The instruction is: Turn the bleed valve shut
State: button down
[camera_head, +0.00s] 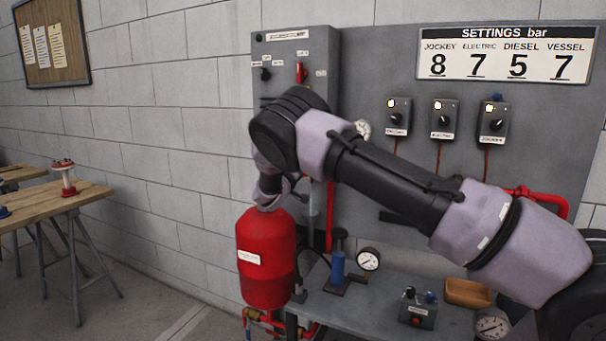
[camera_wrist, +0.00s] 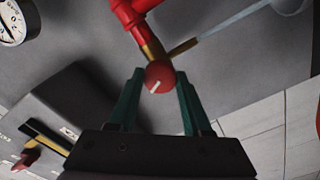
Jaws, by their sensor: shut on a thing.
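In the wrist view, the bleed valve's round red knob (camera_wrist: 158,79) has a white mark on its face, slanting up to the right. It sits on a short brass stem below a red pipe (camera_wrist: 133,20). My gripper (camera_wrist: 159,73) has its two green fingers on either side of the knob, shut on it. In the head view, my arm reaches across the grey panel and bends down behind the top of the red tank (camera_head: 266,262). The knob and my fingertips are hidden there.
A thin pale rod (camera_wrist: 215,32) runs beside the brass stem. A pressure gauge (camera_wrist: 12,22) is at the wrist view's upper left. In the head view, a grey bench (camera_head: 345,304) carries a blue-bodied device (camera_head: 337,267) and a gauge (camera_head: 368,258). Switch boxes (camera_head: 444,120) are on the panel.

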jog(key=m, duration=0.4)
jog(key=shift+m, duration=0.4)
dwell(0.4)
jog(key=shift+c, duration=1.8)
grip_release()
jog(key=v, duration=1)
jog(key=shift+s, duration=0.4)
jog(key=shift+a, duration=0.15)
